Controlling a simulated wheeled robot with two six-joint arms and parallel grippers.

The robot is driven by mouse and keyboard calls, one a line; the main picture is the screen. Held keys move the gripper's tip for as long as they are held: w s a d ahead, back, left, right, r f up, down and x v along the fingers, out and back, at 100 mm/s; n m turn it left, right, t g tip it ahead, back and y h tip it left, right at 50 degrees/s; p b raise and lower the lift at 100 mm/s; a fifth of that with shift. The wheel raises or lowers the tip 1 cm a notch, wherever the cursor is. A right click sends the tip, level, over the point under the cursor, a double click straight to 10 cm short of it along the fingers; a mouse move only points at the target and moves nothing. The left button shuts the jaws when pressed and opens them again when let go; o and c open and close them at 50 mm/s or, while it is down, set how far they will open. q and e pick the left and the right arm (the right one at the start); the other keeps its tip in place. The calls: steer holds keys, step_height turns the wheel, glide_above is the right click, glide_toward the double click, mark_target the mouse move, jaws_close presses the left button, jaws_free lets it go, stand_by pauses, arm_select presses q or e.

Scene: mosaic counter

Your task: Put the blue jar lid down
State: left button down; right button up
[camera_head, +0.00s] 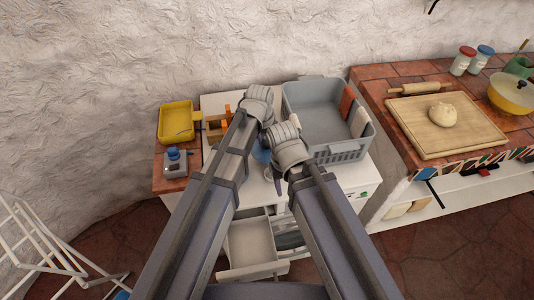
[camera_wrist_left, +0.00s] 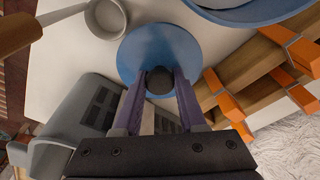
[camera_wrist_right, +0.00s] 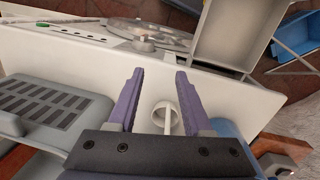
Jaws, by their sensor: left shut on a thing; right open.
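The blue jar lid (camera_wrist_left: 160,45) is a round blue disc with a dark knob (camera_wrist_left: 160,81). In the left wrist view, my left gripper (camera_wrist_left: 160,84) has its purple fingers shut on the knob. The lid is over the white top; I cannot tell whether it touches it. In the head view my left gripper (camera_head: 258,103) hides its own fingers. A patch of blue (camera_head: 262,152) shows between my arms, and I cannot tell whether it is the lid. My right gripper (camera_wrist_right: 158,76) is open and empty; it also shows in the head view (camera_head: 289,147).
A grey crate (camera_head: 305,92) stands right of my grippers. A wooden rack with orange parts (camera_wrist_left: 270,70) is beside the lid. A small white pan (camera_wrist_left: 105,18) and a blue rim (camera_wrist_left: 245,14) are close by. A drawer (camera_head: 252,245) stands open in front.

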mark_target(267, 149)
arm_select(q)
steer(key=shift+f+b, duration=1.75)
steer(key=shift+b, duration=0.05)
steer(key=shift+f, duration=0.15)
steer(key=shift+c, duration=2.4)
jaws_free()
step_height(267, 149, up, 12)
steer(key=s+a+p, duration=0.1)
steer(key=p, duration=1.1)
steer(key=shift+s, duration=0.25)
